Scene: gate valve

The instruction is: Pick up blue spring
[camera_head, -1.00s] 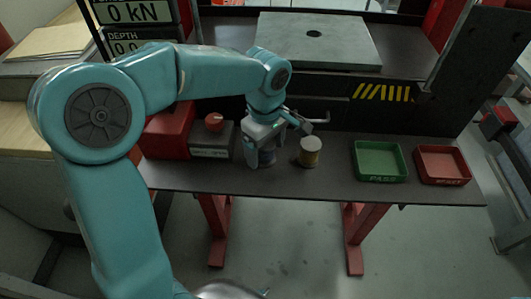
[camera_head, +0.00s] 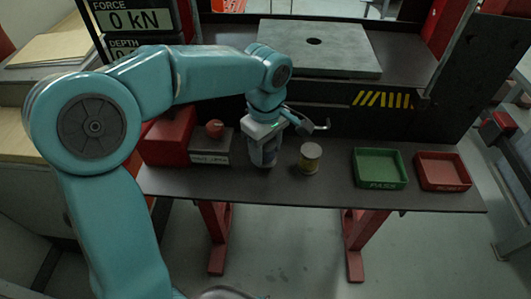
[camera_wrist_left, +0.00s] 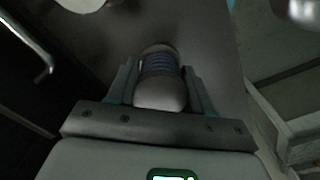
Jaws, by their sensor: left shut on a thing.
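The spring has dark blue coils between pale grey end caps. In the head view the fingers mostly hide the spring, and I cannot tell whether it touches the bench. My right gripper is not in view.
A green tray (camera_head: 380,168) and a red tray (camera_head: 442,171) are further right. A grey box with a red button (camera_head: 212,148) is close on the left. A metal handle (camera_head: 318,126) is behind.

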